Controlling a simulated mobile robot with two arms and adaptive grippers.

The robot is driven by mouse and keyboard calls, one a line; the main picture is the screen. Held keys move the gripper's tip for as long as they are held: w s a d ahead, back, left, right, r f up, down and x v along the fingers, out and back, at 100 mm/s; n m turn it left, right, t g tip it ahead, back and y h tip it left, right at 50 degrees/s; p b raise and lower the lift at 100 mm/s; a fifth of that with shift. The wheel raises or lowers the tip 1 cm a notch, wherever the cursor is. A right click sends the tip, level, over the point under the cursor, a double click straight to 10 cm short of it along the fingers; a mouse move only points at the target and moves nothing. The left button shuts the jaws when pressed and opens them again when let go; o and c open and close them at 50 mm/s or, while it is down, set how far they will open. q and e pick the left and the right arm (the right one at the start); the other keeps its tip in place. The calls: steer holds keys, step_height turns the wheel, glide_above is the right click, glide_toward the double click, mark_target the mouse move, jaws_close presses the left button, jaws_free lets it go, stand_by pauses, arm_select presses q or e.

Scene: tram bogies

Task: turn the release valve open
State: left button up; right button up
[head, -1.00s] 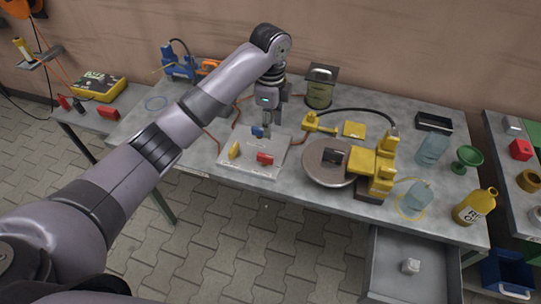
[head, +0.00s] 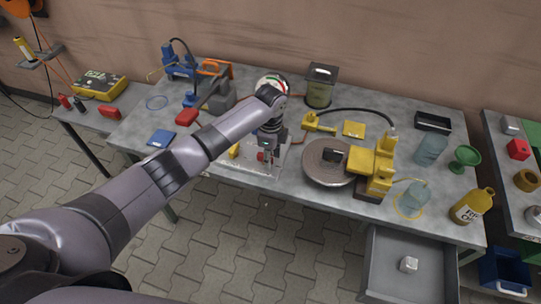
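A pale plate (head: 232,166) lies on the workbench and carries small coloured handles. A yellow handle (head: 234,150) stands at its left, and a red one (head: 262,156) shows between or just behind my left gripper's fingers. Which part is the release valve I cannot tell for sure. My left gripper (head: 264,158) points down over the plate, at the red handle. Its fingers look small and partly cover the handle; whether they are closed on it is unclear. The blue handle is hidden behind my gripper. My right gripper is out of view.
A grey pump with a red-ended lever (head: 187,117) and a blue press (head: 184,72) stand behind my arm. Right of the plate are a round grey disc (head: 322,172) and a yellow clamp (head: 372,165). An open drawer (head: 395,255) juts out at front right.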

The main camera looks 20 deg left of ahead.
arm_select(q)
steer(key=shift+c, duration=0.4)
steer(key=c, duration=0.7)
jaws_close()
